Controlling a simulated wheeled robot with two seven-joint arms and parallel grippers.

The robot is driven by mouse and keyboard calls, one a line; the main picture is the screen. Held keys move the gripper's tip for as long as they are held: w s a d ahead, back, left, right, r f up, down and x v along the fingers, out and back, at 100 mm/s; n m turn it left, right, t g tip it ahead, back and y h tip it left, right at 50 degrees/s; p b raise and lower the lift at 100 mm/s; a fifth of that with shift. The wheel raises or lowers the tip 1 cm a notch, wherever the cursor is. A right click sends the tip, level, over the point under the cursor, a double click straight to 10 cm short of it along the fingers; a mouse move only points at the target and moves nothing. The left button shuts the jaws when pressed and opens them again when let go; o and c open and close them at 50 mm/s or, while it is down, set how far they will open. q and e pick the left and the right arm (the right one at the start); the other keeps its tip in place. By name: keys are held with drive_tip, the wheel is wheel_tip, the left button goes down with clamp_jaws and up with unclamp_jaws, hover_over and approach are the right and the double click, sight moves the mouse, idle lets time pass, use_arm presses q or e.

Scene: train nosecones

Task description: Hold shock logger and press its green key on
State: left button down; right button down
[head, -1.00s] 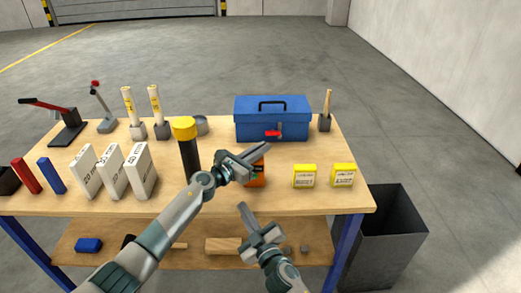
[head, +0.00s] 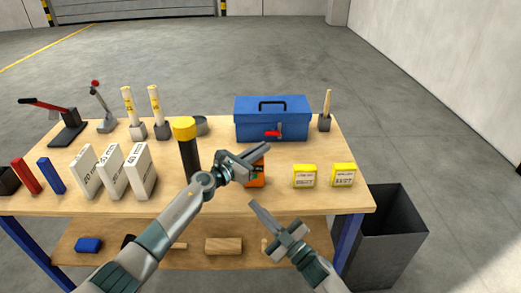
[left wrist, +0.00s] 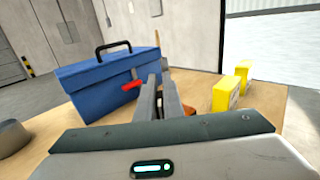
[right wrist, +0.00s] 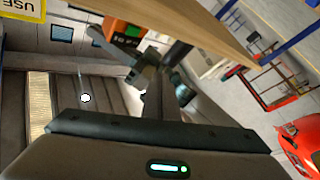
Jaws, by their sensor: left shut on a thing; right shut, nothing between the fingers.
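The shock logger (head: 257,178) is a small orange and dark box at the front middle of the bench, partly hidden by my left gripper. In the right wrist view its orange face (right wrist: 119,27) shows at the top, with a dark panel and a green patch that may be the green key. My left gripper (head: 259,153) is shut on the logger from above left; its fingers also show in the left wrist view (left wrist: 162,102). My right gripper (head: 256,206) is shut and empty, in front of the bench's front edge, below the logger and apart from it.
Two yellow boxes (head: 304,176) stand right of the logger, and a blue toolbox (head: 272,122) stands behind it. A black cylinder with a yellow cap (head: 187,140) is to the left. The wooden bench (head: 225,206) has its front edge near my right gripper. A dark bin (head: 390,245) stands at right.

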drive_tip(key=shift+w, duration=0.15)
drive_tip(key=shift+w, duration=4.25)
drive_tip(key=shift+w, duration=0.45)
drive_tip(key=shift+w, duration=0.2)
drive_tip(key=shift+s, duration=0.6)
